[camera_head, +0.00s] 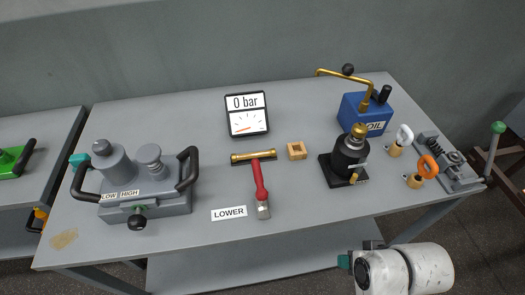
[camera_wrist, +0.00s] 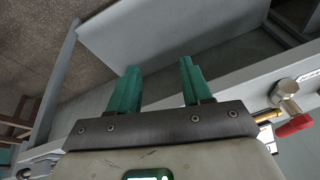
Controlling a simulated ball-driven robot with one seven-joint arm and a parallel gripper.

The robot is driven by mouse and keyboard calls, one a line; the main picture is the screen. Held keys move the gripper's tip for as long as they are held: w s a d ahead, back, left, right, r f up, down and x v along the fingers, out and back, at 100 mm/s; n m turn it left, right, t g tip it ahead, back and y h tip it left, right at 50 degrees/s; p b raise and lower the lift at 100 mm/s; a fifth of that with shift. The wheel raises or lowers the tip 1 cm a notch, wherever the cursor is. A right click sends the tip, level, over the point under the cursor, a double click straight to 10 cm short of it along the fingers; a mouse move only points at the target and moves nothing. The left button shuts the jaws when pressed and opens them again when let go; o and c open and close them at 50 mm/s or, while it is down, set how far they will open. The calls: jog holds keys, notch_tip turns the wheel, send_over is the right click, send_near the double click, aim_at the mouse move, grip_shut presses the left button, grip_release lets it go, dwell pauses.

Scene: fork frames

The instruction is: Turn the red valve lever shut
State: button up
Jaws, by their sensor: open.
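The red lever (camera_head: 260,180) lies in the middle of the grey bench. It runs from a horizontal brass piece (camera_head: 253,155) toward the front edge, at roughly a right angle to it, and a grey metal part (camera_head: 263,210) sits at its near end. In the wrist view a red part (camera_wrist: 294,126) shows at the right edge, partly cut off, probably the lever. My gripper (camera_wrist: 160,85) has its two green fingers apart with nothing between them. In the head view only a green bit of it (camera_head: 343,261) shows, in front of the bench and right of the lever, well clear of it.
A "LOWER" label (camera_head: 229,213) lies left of the lever. A "0 bar" gauge (camera_head: 247,114) stands behind it. A grey LOW/HIGH unit (camera_head: 145,203) stands left. The bench front between them is fairly clear.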

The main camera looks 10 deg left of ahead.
jog(key=shift+n+g+y, duration=0.6)
jog(key=shift+n+y, duration=0.2)
jog(key=shift+y, duration=0.1)
jog(key=w+a+r, duration=0.2)
jog(key=w+a, duration=0.2)
jog(key=w+a+r+p, duration=0.1)
jog(key=w+a+r, duration=0.1)
jog(key=w+a, duration=0.1)
jog(key=w+a+r, duration=0.2)
jog(key=w+a, duration=0.2)
jog(key=shift+w+a+p, duration=0.35)
jog(key=n+g, duration=0.1)
jog(key=g, duration=0.1)
send_near(257, 165)
jog(key=s+d+f, duration=0.3)
jog(key=f, duration=0.1)
jog(key=w+a+r+h, duration=0.1)
jog(key=w+a+r, duration=0.3)
jog(key=r, duration=0.2)
jog(key=shift+g, duration=0.4)
jog(key=x, duration=1)
jog(key=shift+s+d+f+p, duration=0.1)
jog(key=shift+d+f+p, duration=0.1)
jog(key=shift+f+p, duration=0.15)
jog(key=shift+c, duration=0.3)
grip_shut()
